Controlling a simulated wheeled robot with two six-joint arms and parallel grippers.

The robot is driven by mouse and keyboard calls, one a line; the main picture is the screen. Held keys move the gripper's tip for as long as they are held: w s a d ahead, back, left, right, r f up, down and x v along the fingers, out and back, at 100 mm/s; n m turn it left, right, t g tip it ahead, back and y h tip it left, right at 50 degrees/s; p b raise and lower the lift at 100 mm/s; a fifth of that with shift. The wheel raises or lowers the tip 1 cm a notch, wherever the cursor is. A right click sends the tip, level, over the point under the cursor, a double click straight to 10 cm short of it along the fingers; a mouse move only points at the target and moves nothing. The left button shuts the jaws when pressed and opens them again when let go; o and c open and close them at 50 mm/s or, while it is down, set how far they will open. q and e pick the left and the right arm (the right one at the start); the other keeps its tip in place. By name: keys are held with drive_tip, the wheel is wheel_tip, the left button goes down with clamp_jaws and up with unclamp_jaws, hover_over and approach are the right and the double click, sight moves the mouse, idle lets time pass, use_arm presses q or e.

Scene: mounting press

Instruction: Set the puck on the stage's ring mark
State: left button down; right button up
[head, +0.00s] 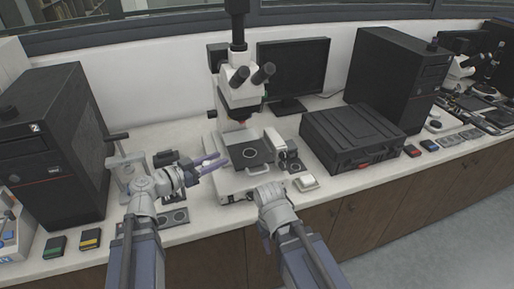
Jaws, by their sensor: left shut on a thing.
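The microscope stage (235,156) is a pale platform with a dark plate, under the white microscope head. A pale ring mark (250,153) shows on the dark plate. My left gripper (221,162), with purple fingers, is at the stage's left side, its tips pointing right toward the ring mark. It is shut on the puck, which is too small and covered to make out clearly between the fingers. My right gripper (264,189) is in front of the stage, low and near the bench's front edge.
A small press with a lever (126,165) stands left of my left gripper. A dark plate with round marks (174,216) lies near the front edge. A black case (352,136) and a small white box (307,183) are right of the stage. The microscope head (241,83) overhangs the stage.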

use_arm(q)
hover_over(256, 149)
drive_tip(key=shift+s+a, duration=0.2)
drive_tip(key=shift+a, duration=0.05)
drive_tip(key=f+b, duration=0.3)
drive_tip(key=shift+w+d, duration=0.2)
drive_tip(key=shift+d, duration=0.1)
drive_tip(key=shift+f, duration=0.3)
drive_tip(key=shift+b, duration=0.3)
drive_tip(key=shift+f, duration=0.15)
drive_tip(key=c, duration=0.6)
unclamp_jaws()
drive_tip(key=shift+o, duration=0.2)
drive_tip(key=shift+r, duration=0.2)
drive_tip(key=p+v, duration=0.2)
drive_tip(key=v, duration=1)
